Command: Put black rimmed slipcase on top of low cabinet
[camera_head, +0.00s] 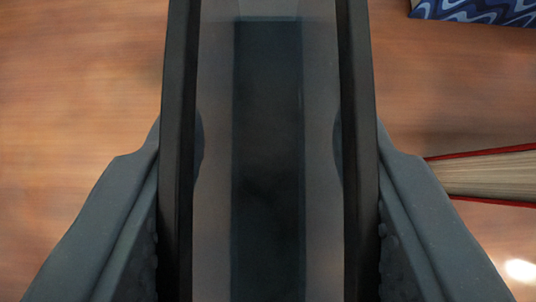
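The black rimmed slipcase (268,200) fills the middle of the head camera view, from the top edge to the bottom. Its two black rims run along its left and right sides, with a greyish, see-through-looking face and a dark band between them. My gripper (268,140) has one dark grey finger against each side of the slipcase and is shut on it. The far end of the slipcase is cut off by the top of the picture. The low cabinet cannot be clearly told apart in this view.
A reddish-brown wood surface (80,80) lies below. A red-covered book (490,174) with pale pages lies at the right. A blue item with a wavy pattern (480,10) is at the top right corner. The wood at the left is clear.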

